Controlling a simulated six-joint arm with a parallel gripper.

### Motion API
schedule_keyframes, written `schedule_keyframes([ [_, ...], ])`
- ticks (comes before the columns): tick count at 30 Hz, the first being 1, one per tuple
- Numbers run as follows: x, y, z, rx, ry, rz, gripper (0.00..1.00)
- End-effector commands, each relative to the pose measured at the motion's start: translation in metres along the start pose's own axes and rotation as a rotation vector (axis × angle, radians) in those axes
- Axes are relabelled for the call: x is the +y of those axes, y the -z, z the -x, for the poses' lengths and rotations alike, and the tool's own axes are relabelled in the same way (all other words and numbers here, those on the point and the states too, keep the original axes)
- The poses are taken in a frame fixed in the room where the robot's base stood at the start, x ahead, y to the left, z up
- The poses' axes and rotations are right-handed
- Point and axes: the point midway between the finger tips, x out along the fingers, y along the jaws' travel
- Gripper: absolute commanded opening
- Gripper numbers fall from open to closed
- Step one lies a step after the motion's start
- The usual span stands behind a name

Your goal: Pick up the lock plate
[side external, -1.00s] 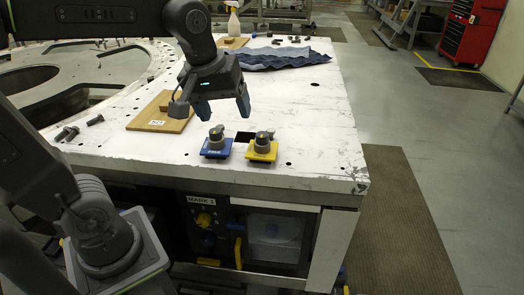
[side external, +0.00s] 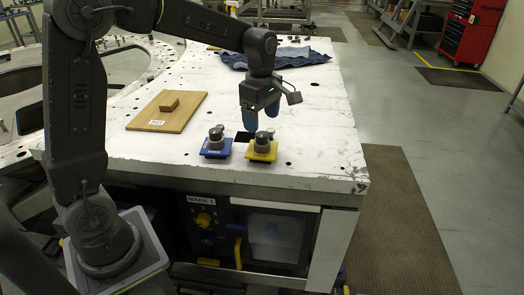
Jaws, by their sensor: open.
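My gripper (side external: 261,119) has blue fingers. They are apart with nothing seen between them, and point down above and just behind the yellow plate (side external: 261,155). A metal knob-like piece (side external: 262,143) stands on the yellow plate. A blue plate (side external: 216,153) with a similar metal piece (side external: 216,136) sits to its left. A small flat black piece (side external: 241,137) lies between and behind them, partly below the left finger. I cannot tell for sure which of these is the lock plate. The gap between fingertips and table is hard to judge.
A rumpled blue cloth (side external: 305,58) and several small dark parts lie behind. The table's right side is clear up to its edge.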

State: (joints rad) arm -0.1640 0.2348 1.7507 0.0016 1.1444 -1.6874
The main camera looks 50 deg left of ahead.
Motion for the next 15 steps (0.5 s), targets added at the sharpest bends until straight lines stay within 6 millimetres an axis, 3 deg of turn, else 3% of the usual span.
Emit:
schedule_keyframes([
  [8, -0.001, -0.001, -0.022, 0.000, 0.002, -0.002, 0.76],
  [15, -0.001, -0.002, -0.057, 0.000, 0.002, -0.002, 0.76],
])
